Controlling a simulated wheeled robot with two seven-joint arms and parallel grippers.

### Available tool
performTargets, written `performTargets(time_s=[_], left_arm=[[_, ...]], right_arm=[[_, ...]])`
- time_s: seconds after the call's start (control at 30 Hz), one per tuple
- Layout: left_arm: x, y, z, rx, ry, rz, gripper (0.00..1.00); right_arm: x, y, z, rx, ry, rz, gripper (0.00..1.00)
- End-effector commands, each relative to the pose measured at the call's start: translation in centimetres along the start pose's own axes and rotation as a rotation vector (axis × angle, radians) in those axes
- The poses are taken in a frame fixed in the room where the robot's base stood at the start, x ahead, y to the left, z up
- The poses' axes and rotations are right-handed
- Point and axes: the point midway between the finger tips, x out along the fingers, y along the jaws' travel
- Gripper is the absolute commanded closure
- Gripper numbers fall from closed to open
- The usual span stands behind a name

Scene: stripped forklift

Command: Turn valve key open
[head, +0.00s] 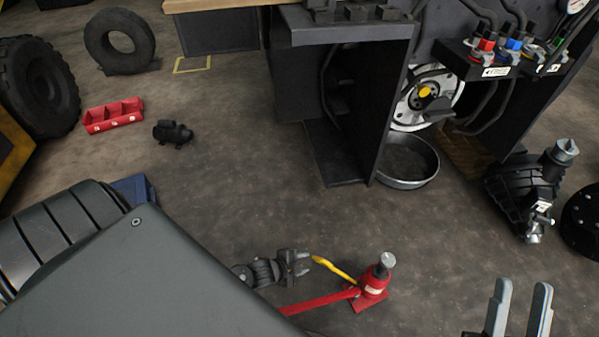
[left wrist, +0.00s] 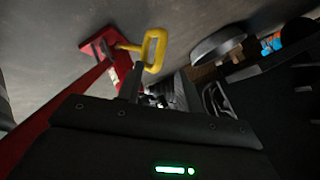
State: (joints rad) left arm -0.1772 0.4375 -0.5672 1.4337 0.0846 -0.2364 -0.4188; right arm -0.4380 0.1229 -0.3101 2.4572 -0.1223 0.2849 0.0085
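The yellow valve key (head: 335,269) sticks out to the left from the red jack (head: 376,281), which stands on the floor. In the left wrist view the key (left wrist: 156,46) shows a flat yellow loop at its free end, with the red jack base (left wrist: 112,46) behind it. My left gripper (head: 305,263) is open and empty, just left of the key's free end. In the left wrist view its fingers (left wrist: 160,84) are apart, with the loop just ahead of the left fingertip; contact cannot be told. My right gripper (head: 520,290) is open and empty at the bottom right.
A long red bar (head: 318,301) runs left from the jack, below my left gripper. A metal pan (head: 408,162) lies under the forklift frame. A dark machine part (head: 525,190) stands at right. Floor between the jack and the frame is clear.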

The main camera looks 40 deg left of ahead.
Motion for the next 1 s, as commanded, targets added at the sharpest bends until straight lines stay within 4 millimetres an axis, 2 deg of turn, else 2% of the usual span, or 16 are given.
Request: performTargets(time_s=[0.03, 0.2, 0.63, 0.77, 0.9, 1.0], left_arm=[[-0.7, -0.1, -0.1, 0.001, 0.0, 0.0, 0.64], [-1.5, 0.0, -0.1, 0.0, 0.0, 0.0, 0.64], [-1.9, -0.2, -0.2, 0.0, 0.0, 0.0, 0.64], [-2.8, -1.0, -0.9, 0.0, 0.0, 0.0, 0.64], [-3.6, -1.7, -1.6, 0.0, 0.0, 0.0, 0.64], [-3.8, -1.8, -1.7, 0.0, 0.0, 0.001, 0.64]], right_arm=[[0.2, -0.2, 0.1, 0.004, -0.031, -0.006, 0.64], [0.1, -0.6, 1.0, 0.01, -0.098, -0.017, 0.64], [0.1, -0.8, 1.5, 0.012, -0.15, -0.023, 0.64], [-0.2, -1.3, 3.2, 0.015, -0.324, -0.037, 0.64], [-1.7, -1.9, 5.5, 0.015, -0.552, -0.055, 0.64], [-3.1, -0.9, 7.3, 0.002, -0.679, -0.029, 0.64]])
